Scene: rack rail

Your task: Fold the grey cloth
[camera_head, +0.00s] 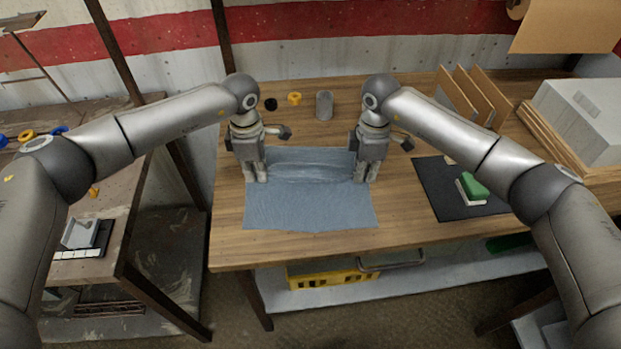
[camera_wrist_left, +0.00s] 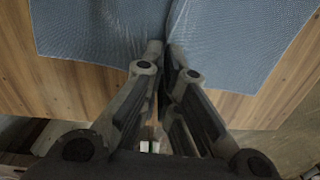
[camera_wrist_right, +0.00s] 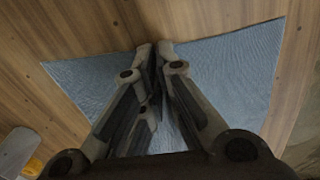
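The grey cloth (camera_head: 308,208) lies on the wooden table, its front part flat and its back part raised in a ridge between my grippers. My left gripper (camera_head: 256,181) is at the cloth's left edge, and my right gripper (camera_head: 363,180) is at its right edge. In the left wrist view, the fingertips (camera_wrist_left: 164,50) are close together with the cloth (camera_wrist_left: 95,30) running in between them. In the right wrist view, the fingertips (camera_wrist_right: 155,52) are also closed at the cloth (camera_wrist_right: 235,70), which spreads to both sides. The fingers hide the pinched parts.
A black mat (camera_head: 441,197) with a green and white sponge-like block (camera_head: 471,188) lies to the right of the cloth. A grey cylinder (camera_head: 324,105), a yellow ring (camera_head: 294,98) and a black piece (camera_head: 271,104) stand behind. Upright boards (camera_head: 472,97) and a grey box (camera_head: 582,115) are at the back right.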

